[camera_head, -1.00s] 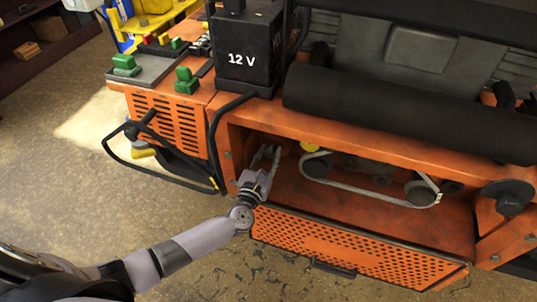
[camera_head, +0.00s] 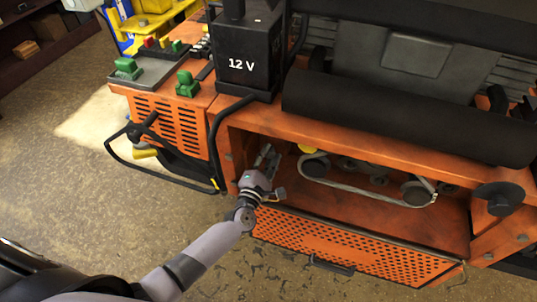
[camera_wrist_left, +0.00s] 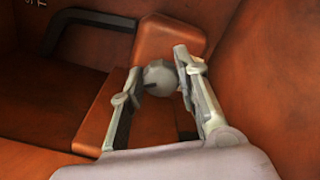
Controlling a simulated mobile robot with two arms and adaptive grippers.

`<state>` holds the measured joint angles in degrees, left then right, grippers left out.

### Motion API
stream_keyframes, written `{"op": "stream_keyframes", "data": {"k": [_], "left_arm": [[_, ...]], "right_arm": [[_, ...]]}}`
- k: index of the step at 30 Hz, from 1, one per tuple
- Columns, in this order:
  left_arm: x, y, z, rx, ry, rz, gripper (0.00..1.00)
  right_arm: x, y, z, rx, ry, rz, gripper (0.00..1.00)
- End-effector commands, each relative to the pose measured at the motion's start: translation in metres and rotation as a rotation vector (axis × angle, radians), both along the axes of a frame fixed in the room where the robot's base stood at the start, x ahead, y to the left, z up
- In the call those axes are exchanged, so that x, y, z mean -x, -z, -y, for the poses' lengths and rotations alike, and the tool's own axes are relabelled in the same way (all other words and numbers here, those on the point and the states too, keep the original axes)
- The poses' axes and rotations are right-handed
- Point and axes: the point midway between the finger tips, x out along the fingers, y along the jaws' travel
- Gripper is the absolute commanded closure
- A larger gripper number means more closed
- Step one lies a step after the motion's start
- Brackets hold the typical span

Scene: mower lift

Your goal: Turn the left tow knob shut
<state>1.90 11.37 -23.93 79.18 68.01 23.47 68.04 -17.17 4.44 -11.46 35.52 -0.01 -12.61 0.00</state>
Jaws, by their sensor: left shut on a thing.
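A grey round knob (camera_wrist_left: 160,77) sits on an orange block inside the machine's front bay in the left wrist view. I take it as the left tow knob. My left gripper (camera_wrist_left: 159,68) is shut on the knob, with one finger on each side. In the head view my left gripper (camera_head: 267,156) reaches into the left end of the open bay, and the knob is hidden there by the gripper. How far the knob is turned cannot be told. My right gripper is not in view.
An orange perforated panel (camera_head: 345,248) hangs down below the bay. A belt (camera_head: 360,190) on dark pulleys runs right of my gripper. A black 12 V battery (camera_head: 248,60) stands above. A black bar (camera_wrist_left: 85,20) shows near the knob. Floor at left is clear.

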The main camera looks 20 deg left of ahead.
Motion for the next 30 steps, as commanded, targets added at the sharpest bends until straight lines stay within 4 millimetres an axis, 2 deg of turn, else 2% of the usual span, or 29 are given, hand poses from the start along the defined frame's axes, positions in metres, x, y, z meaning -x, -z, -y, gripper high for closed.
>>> {"op": "stream_keyframes", "data": {"k": [15,30], "left_arm": [[0.001,0.003,0.001,-0.425,0.003,0.01,0.99],[0.001,0.004,0.002,-0.576,0.004,0.016,0.99]], "right_arm": [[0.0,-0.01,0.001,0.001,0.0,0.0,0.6],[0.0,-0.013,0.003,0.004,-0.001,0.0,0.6]]}}
